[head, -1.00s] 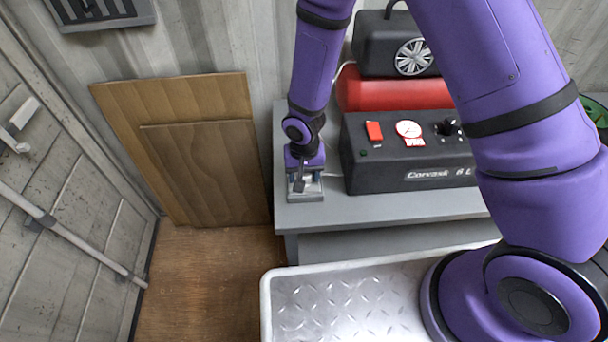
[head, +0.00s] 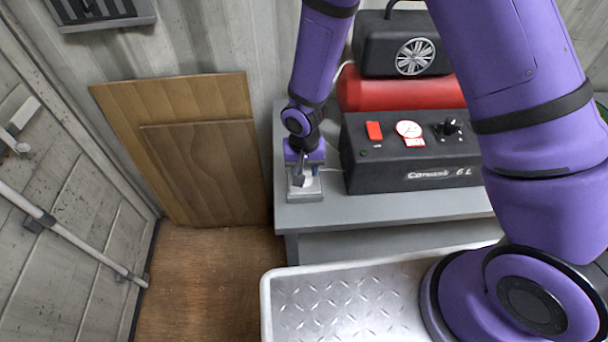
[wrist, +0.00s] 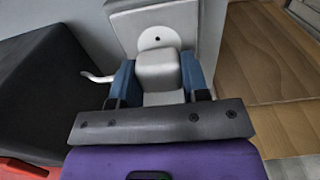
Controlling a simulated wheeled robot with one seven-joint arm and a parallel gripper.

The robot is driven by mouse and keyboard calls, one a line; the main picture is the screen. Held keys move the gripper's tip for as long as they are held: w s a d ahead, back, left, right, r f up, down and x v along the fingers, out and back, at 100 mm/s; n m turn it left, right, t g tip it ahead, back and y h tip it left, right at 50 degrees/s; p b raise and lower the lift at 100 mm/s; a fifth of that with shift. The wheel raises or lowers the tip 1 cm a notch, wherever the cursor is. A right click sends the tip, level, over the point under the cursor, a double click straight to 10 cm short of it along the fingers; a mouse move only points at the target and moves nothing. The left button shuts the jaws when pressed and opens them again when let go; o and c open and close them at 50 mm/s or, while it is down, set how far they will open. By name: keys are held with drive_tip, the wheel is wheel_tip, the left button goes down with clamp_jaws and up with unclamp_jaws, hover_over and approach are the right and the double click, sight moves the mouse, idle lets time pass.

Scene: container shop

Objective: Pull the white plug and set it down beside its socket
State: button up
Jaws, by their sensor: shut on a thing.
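The white plug (wrist: 158,66) is a pale block between the two blue-tipped fingers of my gripper (wrist: 158,82) in the wrist view. My gripper is shut on it. The socket (wrist: 178,28) is a grey box with a round white face and a small dark hole, which shows just beyond the plug. Whether the plug still touches the socket I cannot tell. In the head view my gripper (head: 302,172) is low over the bench's left end, with the white plug (head: 308,181) partly hidden by a finger and the grey socket box (head: 312,192) around and below it.
The grey bench (head: 390,212) carries a black compressor (head: 415,155) close to the right of the socket. A white cord (wrist: 97,77) runs left from the plug's side. Wooden boards (head: 205,170) lean on the wall at left. A little bare bench lies before the compressor.

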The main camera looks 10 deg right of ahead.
drive_tip(key=shift+r, duration=1.85)
